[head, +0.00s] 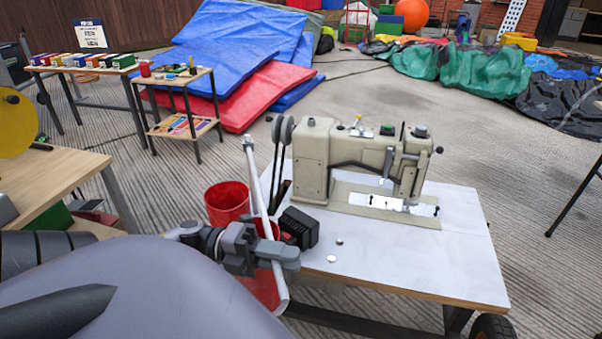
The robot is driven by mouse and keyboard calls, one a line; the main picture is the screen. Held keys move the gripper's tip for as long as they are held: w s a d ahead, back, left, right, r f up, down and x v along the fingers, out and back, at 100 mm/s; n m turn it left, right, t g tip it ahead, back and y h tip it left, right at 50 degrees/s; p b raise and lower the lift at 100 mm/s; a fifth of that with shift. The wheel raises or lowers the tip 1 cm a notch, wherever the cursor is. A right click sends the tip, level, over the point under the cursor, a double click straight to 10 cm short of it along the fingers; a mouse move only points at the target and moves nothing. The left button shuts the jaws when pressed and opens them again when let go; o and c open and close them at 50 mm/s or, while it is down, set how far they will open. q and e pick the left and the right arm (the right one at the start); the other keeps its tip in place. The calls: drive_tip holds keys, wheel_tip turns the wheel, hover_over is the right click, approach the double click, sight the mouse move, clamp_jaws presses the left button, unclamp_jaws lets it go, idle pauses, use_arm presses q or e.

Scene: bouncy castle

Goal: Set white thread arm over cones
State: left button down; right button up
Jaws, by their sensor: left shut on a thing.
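The white thread arm (257,185) is a long thin pole that stands tilted at the left end of the sewing table, its top leaning left. My left gripper (274,251) is shut on its lower part, and the fingers hide that stretch. Two red, cone-like bodies stand beside the pole. One red body (228,198) is behind and left of it; the other red body (262,288) is lower, partly hidden by my gripper. I cannot tell whether the pole touches them. My right gripper is not in view.
A beige sewing machine (312,160) stands on the white-topped table (410,262) to the right. A black box (301,226) sits close to my left gripper. Two small metal discs lie on the tabletop's front. A wooden bench (50,170) is at left.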

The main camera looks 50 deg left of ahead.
use_arm(q)
drive_tip(key=shift+s+a, duration=0.2)
drive_tip(key=shift+s, duration=0.2)
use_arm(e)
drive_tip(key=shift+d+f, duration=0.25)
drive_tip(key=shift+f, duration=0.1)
use_arm(q)
drive_tip(key=c, duration=1.1)
unclamp_jaws()
drive_tip(key=shift+s+a, duration=0.1)
drive_tip(key=shift+s, duration=0.05)
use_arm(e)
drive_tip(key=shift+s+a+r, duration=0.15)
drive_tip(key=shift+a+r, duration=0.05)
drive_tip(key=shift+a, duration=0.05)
use_arm(q)
drive_tip(key=shift+s+a, duration=0.1)
drive_tip(key=shift+a, duration=0.1)
drive_tip(key=v, duration=0.6)
drive_tip(key=shift+s+a+p, duration=0.15)
drive_tip(key=shift+a+p, duration=0.15)
drive_tip(key=shift+a, duration=0.05)
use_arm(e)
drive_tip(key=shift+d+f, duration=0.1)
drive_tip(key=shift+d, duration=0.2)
